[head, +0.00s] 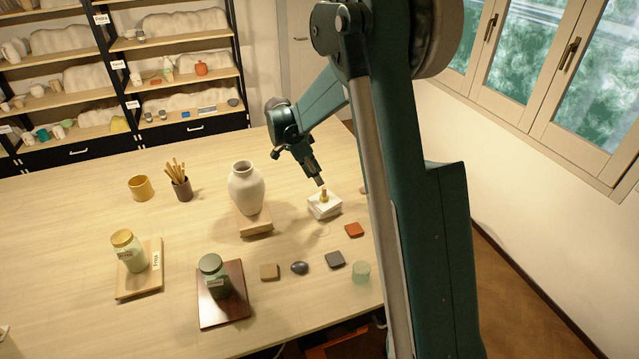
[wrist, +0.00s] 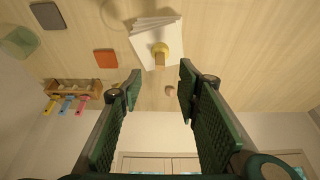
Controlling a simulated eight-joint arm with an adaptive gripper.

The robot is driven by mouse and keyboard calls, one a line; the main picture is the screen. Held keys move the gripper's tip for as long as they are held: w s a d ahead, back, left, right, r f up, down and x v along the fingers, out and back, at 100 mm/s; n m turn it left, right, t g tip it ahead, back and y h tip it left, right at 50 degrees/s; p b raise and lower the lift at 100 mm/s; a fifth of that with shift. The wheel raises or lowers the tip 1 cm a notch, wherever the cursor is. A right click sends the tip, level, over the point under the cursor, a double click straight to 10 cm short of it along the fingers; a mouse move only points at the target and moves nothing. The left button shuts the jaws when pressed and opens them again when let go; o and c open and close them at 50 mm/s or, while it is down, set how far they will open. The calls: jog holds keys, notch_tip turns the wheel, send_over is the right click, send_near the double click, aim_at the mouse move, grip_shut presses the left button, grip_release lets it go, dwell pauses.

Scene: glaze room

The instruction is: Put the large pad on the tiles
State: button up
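A white stack of tiles (head: 324,208) lies on the table right of the white vase; it also shows in the wrist view (wrist: 150,38), its sheets slightly fanned. A small yellow-and-tan piece (head: 324,195) sits on top of the stack, with a round yellow part and a tan block in the wrist view (wrist: 160,50). Square flat pieces lie nearby: orange (head: 354,229), dark grey (head: 335,259) and tan (head: 269,271). They look alike in size, and I cannot tell which thing is the large pad. My gripper (wrist: 160,83) is open and empty, just above the stack.
The white vase (head: 246,188) stands on a wooden block left of the stack. A dark pebble (head: 299,268), a pale green glass (head: 361,272), and two jars (head: 128,250) (head: 213,276) on boards stand in front. A rack with coloured tags (wrist: 70,88) is at the table edge.

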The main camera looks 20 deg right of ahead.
jog(key=shift+v, duration=1.3)
jog(key=s+a+r+n+t+y, duration=0.1)
jog(key=s+a+r+n+t, duration=0.1)
jog(key=s+r+n, duration=0.55)
jog(key=s+a+r+n+t+y, duration=0.1)
jog(key=s+a+r+n, duration=0.1)
jog(key=s+r, duration=0.9)
jog(key=s+a+f+n+t, duration=0.1)
jog(key=s+n, duration=0.1)
jog(key=s, duration=0.6)
jog(key=s+a+f+n+t+y, duration=0.1)
jog(key=s+a+f+n, duration=0.1)
jog(key=s, duration=0.6)
jog(key=s+a+f+n+t+y, duration=0.1)
jog(key=s+n, duration=0.3)
jog(key=s, duration=0.4)
jog(key=shift+s+a+f+t, duration=0.2)
jog(key=shift+s+a+t, duration=0.2)
jog(key=shift+t, duration=0.2)
